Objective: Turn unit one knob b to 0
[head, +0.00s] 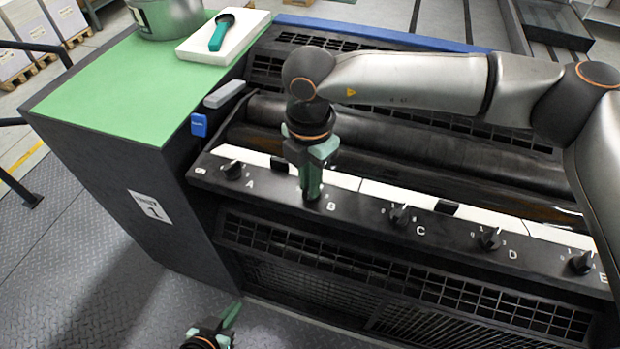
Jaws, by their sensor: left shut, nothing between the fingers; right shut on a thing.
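The ink unit's black panel (268,192) carries a row of knobs lettered A to E, and a sign with a 1 (150,206) is on the unit's side. My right gripper (312,192) points down at the B position and is shut on knob B, which its fingers almost wholly hide. I cannot tell the knob's setting. Knob A (232,170), knob C (399,215), knob D (490,239) and knob E (582,262) stand free. My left gripper (232,316) is low at the bottom edge, shut and empty, over the floor in front of the unit.
Dark rollers (400,150) lie behind the panel. A green top (110,90) at the left holds a metal pot (168,18) and a white block (222,40) with a green-handled tool (221,34). Black grilles (330,265) are below the panel. The floor (70,260) at left is clear.

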